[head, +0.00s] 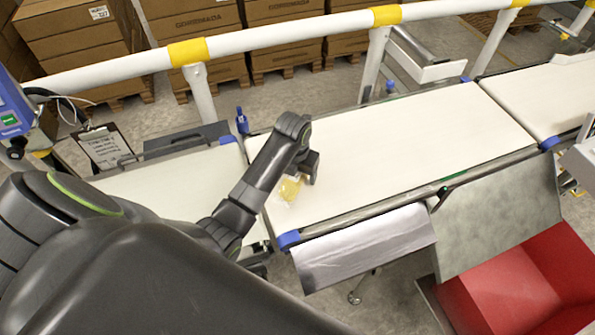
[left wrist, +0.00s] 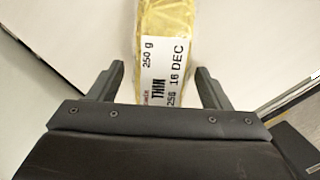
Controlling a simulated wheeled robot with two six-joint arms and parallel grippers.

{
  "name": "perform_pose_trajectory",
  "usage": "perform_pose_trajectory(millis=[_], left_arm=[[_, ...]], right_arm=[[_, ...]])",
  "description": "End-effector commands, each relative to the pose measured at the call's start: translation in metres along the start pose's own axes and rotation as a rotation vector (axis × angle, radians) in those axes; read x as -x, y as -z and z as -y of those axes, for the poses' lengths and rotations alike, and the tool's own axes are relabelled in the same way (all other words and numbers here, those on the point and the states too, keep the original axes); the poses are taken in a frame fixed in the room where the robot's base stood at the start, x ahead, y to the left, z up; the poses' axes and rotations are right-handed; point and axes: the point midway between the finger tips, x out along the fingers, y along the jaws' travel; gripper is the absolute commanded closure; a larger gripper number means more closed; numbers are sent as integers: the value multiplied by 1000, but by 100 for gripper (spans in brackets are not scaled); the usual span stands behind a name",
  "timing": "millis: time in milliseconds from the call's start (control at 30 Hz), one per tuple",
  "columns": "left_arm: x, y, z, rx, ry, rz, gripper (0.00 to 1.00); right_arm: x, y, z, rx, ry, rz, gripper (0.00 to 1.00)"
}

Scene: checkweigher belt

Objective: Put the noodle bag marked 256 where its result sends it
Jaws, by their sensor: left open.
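A yellow noodle bag (head: 290,188) lies on the near left end of the white belt (head: 420,135), partly hidden by my left gripper. In the left wrist view the bag (left wrist: 165,25) has a white label reading 250 g, THIN and 16 DEC, plus a mark that looks like 256, partly cut off by the gripper body. My left gripper (head: 303,176) is over the bag. In the left wrist view its two open fingers (left wrist: 160,72) stand on either side of the bag, with a gap at each side. My right gripper is not in view.
A red bin (head: 505,290) stands at lower right below a tilted grey plate (head: 500,215). A white sheet-like flap (head: 365,247) hangs at the belt's front edge. A white rail (head: 270,38) with yellow bands runs behind. A clipboard (head: 105,146) is at left. The belt right of the bag is clear.

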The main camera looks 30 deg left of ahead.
Motion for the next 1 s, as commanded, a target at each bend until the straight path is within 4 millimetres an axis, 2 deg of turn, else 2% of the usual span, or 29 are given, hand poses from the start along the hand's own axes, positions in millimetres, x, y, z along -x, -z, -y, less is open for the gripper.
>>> perform_pose_trajectory(millis=[167,267,500,600,700,1000], left_arm=[[7,-1,0,0,0,3,28],[20,-1,0,0,-1,5,28],[72,-2,0,-1,-1,7,28],[94,-1,0,0,-1,0,28],[106,-1,0,0,-1,-1,28],[122,0,0,0,0,0,28]], right_arm=[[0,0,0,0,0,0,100],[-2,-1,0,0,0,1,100],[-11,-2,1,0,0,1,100],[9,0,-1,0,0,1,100],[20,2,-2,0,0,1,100],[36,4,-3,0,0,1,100]])
